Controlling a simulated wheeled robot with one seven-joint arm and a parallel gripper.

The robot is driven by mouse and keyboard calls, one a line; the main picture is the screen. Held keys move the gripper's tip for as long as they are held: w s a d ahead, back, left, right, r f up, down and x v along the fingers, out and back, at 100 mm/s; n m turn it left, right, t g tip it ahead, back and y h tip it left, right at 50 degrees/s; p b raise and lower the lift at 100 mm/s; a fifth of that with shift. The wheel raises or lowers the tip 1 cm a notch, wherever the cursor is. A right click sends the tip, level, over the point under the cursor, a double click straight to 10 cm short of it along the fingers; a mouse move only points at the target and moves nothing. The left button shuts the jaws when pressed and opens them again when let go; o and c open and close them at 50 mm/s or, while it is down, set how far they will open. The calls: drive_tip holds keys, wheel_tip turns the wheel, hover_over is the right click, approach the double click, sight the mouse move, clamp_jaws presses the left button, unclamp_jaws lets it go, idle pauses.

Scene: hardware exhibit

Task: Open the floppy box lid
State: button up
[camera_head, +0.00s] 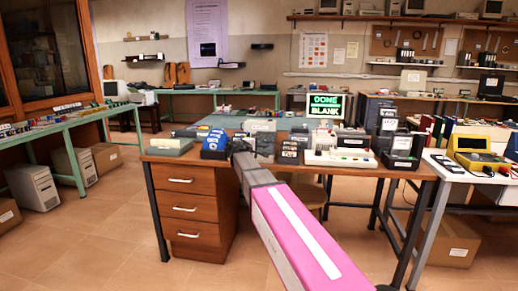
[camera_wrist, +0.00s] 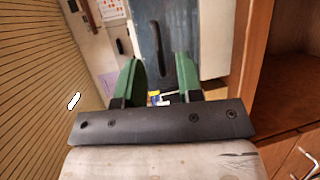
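My arm reaches from the lower right to the wooden desk (camera_head: 330,167) in the head view, and my gripper (camera_head: 243,147) is at the desk's near left part, small and partly hidden by the arm. I cannot tell for sure which thing is the floppy box. Candidates on the desk are a low grey box (camera_head: 170,147) left of the gripper and a dark box (camera_head: 402,152) at the right. A blue object (camera_head: 215,143) is just left of the gripper.
A small dark labelled box (camera_head: 289,151) and a pale device with a red part (camera_head: 340,157) stand right of the gripper. A lit screen (camera_head: 326,106) is behind. A white table (camera_head: 470,175) with a yellow device (camera_head: 478,153) adjoins at right.

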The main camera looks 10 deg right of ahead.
drive_tip(key=shift+x, duration=0.85)
drive_tip(key=shift+s, duration=0.1)
drive_tip(key=shift+c, duration=0.3)
clamp_jaws()
drive_tip(key=shift+r, duration=0.15)
